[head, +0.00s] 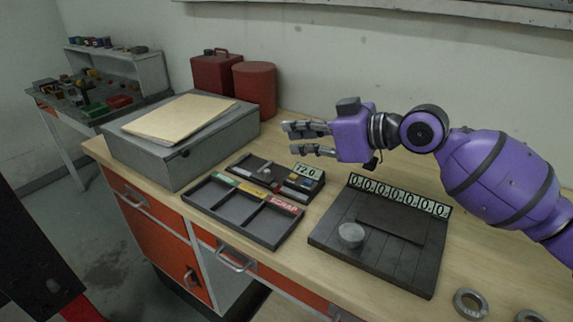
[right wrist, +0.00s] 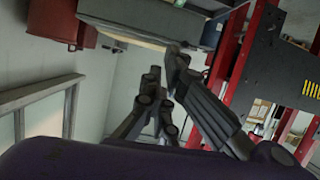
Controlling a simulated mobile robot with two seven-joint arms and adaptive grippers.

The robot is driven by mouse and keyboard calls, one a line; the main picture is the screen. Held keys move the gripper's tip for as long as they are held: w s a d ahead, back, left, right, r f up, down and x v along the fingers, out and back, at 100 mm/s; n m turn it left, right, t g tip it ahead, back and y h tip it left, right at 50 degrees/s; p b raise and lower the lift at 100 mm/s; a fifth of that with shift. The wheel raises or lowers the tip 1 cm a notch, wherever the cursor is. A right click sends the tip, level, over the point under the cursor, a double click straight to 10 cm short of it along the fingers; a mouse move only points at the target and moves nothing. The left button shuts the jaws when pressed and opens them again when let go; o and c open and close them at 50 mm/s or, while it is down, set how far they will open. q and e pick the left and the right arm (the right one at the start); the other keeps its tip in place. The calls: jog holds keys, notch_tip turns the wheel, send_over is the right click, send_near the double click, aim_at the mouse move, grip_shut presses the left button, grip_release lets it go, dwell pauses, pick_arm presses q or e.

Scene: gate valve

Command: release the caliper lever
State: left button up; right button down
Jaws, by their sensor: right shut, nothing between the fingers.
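The caliper fixture (head: 262,177) is a dark flat block with a small round grey piece on it and a display (head: 307,171) reading 72.0. It lies on the bench behind the sorting tray. I cannot make out which part of it is the lever. My right gripper (head: 292,139) is above and behind the fixture in the head view, its fingers pointing left. It is shut with nothing held and appears apart from the fixture. Its dark fingers also show in the right wrist view (right wrist: 163,85), where the fixture cannot be made out. My left gripper is not in view.
A three-part tray (head: 243,213) with coloured labels, one reading SCRAP, lies in front. A dark slotted board (head: 327,232) with a number strip and a grey cylinder (head: 351,235) lies right. Metal rings (head: 470,303) lie near the front. A grey box (head: 180,150) and red cans (head: 255,90) stand left.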

jog(key=w+a+r+h, duration=0.1)
jog(key=w+a+r, duration=0.1)
jog(key=a, duration=0.2)
jog(key=m+g+h, duration=0.1)
jog(key=g+h, duration=0.1)
send_over(276, 188)
jog(key=d, duration=0.3)
notch_tip(276, 188, down, 6)
jog(key=shift+h, duration=0.3)
jog(key=x, duration=0.6)
jog(key=s+x, duration=0.1)
jog(key=x, duration=0.2)
jog(key=shift+a, duration=0.2)
jog(key=shift+s+d+f+p, duration=0.3)
jog(key=shift+s+d, duration=0.15)
jog(key=shift+d, duration=0.15)
jog(key=shift+s+d+f+p, duration=0.25)
jog(key=shift+s+d, duration=0.2)
jog(key=shift+d, duration=0.1)
jog(key=shift+s+d+f, duration=0.1)
jog(key=shift+f, duration=0.1)
jog(key=shift+s+d+f, duration=0.1)
jog(key=shift+f, duration=0.05)
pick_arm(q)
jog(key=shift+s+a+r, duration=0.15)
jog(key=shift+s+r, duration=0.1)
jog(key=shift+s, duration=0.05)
